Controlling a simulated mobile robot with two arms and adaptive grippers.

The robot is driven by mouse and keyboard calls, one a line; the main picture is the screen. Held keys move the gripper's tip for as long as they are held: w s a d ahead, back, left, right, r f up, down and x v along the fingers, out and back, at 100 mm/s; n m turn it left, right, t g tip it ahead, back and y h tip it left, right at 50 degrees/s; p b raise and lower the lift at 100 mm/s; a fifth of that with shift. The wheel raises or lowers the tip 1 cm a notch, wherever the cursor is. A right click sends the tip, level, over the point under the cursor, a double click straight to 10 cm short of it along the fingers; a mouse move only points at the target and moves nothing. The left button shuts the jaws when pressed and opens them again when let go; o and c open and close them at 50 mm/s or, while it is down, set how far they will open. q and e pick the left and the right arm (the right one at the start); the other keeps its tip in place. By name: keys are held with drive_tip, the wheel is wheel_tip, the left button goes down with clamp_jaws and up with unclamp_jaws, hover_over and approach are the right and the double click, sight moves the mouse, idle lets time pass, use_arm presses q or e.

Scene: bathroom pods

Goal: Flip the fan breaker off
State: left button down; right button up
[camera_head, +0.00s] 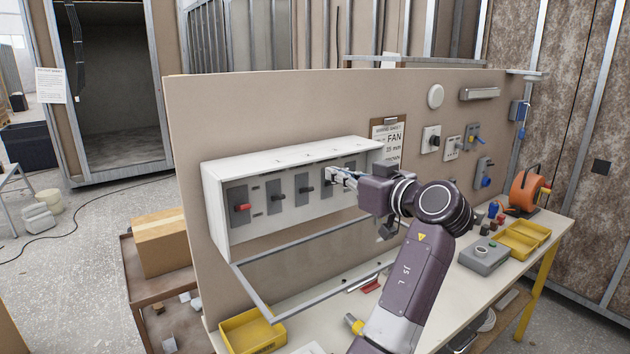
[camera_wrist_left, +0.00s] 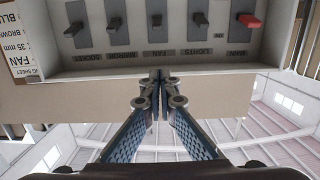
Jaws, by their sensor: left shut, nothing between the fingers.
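The white breaker box (camera_head: 212,215) is fixed to the beige board, with a row of dark breakers. The wrist view is upside down and shows labels for main, lights, fan, mirror and socket. The fan breaker (camera_wrist_left: 157,38) is the middle one, third from the left in the head view (camera_head: 305,190); its black lever (camera_wrist_left: 157,20) sticks out. I cannot tell whether it is on or off. My left gripper (camera_head: 332,177) is shut and empty, in front of the box. Its fingertips (camera_wrist_left: 157,76) line up with the fan label in the wrist view, apart from the lever.
The red main lever (camera_head: 242,207) is at the box's left end. The box's framed cover (camera_head: 258,293) hangs open below. A clipboard (camera_head: 388,135) reading FAN is right of the box. The workbench (camera_head: 440,280) holds yellow trays (camera_head: 522,238) and a grey box (camera_head: 484,256).

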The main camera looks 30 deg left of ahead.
drive_tip(key=s+d, duration=0.3)
drive_tip(key=s, duration=0.1)
use_arm(q)
drive_tip(key=p, duration=0.6)
hover_over(308, 190)
drive_tip(key=shift+w+a+f, duration=0.15)
drive_tip(key=shift+w+f, duration=0.2)
drive_tip(key=shift+w, duration=0.1)
drive_tip(key=f, duration=0.1)
drive_tip(key=d+f+p, duration=0.1)
drive_tip(key=f, duration=0.1)
drive_tip(key=shift+s+d+f+p, duration=0.2)
drive_tip(key=shift+d+p, duration=0.1)
drive_tip(key=shift+p, duration=0.1)
drive_tip(key=shift+s+d+f, duration=0.1)
drive_tip(key=shift+d+f, duration=0.1)
drive_tip(key=shift+f, duration=0.2)
use_arm(e)
wheel_tip(308, 190, up, 8)
drive_tip(key=w+a, duration=0.1)
drive_tip(key=w, duration=0.1)
drive_tip(key=shift+w+a, duration=0.15)
drive_tip(key=shift+a, duration=0.1)
